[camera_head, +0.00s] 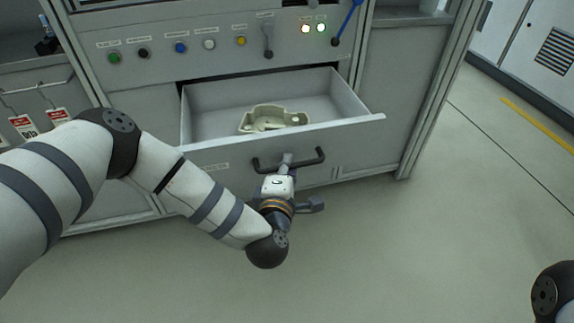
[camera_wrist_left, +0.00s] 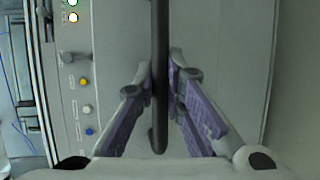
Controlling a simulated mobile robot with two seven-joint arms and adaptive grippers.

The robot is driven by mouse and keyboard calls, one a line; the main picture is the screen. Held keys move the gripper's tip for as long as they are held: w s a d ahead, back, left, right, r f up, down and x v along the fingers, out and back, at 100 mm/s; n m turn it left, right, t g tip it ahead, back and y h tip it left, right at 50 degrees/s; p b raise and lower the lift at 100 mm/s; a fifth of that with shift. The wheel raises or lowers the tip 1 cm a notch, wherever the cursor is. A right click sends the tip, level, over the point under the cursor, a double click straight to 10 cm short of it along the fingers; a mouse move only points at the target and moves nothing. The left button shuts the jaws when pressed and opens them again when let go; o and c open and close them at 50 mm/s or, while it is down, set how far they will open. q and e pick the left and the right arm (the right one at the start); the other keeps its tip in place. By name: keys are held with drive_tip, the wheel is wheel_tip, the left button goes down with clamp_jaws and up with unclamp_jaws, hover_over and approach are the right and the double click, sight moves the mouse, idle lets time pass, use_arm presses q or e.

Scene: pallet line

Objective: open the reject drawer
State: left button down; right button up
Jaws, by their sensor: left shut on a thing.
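The reject drawer (camera_head: 345,134) is pulled out from the grey cabinet, and its inside shows in the head view. A pale cream moulded part (camera_head: 270,119) lies in it. A black bar handle (camera_head: 310,158) runs across the drawer front. My left gripper (camera_head: 287,163) is at the middle of the handle, shut on it. In the left wrist view the handle (camera_wrist_left: 160,60) stands between the two purple-padded fingers (camera_wrist_left: 161,85). My right gripper is not in view; only a dark joint of my right arm shows at the lower right of the head view.
A panel above the drawer holds coloured buttons (camera_head: 180,48), a grey lever (camera_head: 268,42), lit lamps (camera_head: 305,29) and a blue lever (camera_head: 346,22). Red-and-white tags (camera_head: 58,115) hang at the left. The floor (camera_head: 420,250) in front is clear.

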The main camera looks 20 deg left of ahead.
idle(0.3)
use_arm(q)
drive_tip(key=c, duration=1.7)
unclamp_jaws()
drive_tip(key=shift+o, duration=0.2)
drive_tip(key=v, duration=1.2)
